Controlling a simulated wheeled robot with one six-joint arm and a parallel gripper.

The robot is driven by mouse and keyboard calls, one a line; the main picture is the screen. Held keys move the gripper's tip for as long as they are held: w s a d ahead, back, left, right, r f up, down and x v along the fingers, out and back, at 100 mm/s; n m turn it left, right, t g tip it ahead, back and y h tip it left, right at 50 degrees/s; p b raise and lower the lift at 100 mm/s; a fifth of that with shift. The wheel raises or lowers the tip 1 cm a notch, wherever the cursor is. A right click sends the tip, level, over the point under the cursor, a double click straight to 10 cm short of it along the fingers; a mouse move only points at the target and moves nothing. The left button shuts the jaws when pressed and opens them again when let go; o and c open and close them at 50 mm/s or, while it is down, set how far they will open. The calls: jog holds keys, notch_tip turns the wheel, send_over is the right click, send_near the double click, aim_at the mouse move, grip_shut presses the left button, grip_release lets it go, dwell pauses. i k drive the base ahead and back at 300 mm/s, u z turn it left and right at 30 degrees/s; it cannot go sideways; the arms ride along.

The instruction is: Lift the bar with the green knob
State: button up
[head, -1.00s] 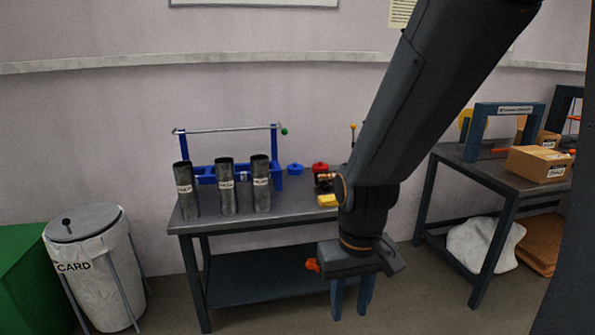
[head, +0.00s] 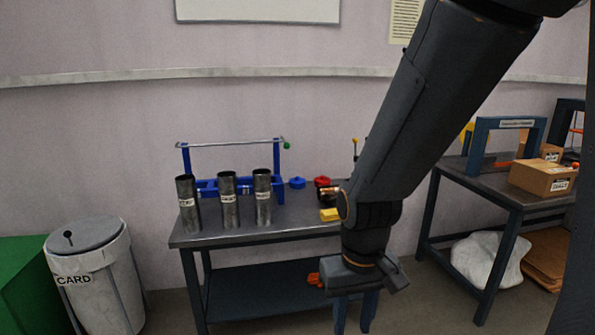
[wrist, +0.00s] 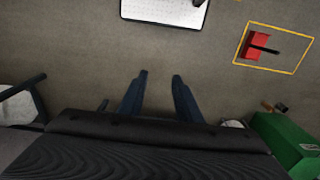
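The bar (head: 228,143) is a thin metal rod lying across the tops of the two posts of a blue stand at the back of the metal table. The green knob (head: 286,145) is at its right end. Three dark labelled tubes (head: 229,202) stand upright in front of the stand. My gripper (head: 355,328) points down in front of the table, low and to the right of the bar, well apart from it. In the wrist view my gripper's two fingers (wrist: 160,76) are apart with bare floor between them. The bar is not in the wrist view.
A blue cap (head: 297,182) and a red cap (head: 322,181) sit on the table (head: 250,236) right of the stand. A yellow block (head: 330,215) is near my arm. A card bin (head: 90,275) stands at left; a second table with a box (head: 542,177) is at right.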

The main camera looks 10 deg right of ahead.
aim_at(286, 145)
jog(key=z, duration=0.45)
jog(key=i, duration=0.7)
jog(key=z, duration=0.6)
jog(key=i, duration=0.8)
jog(key=u, duration=0.45)
jog(key=i, duration=0.85)
jog(key=u, duration=0.5)
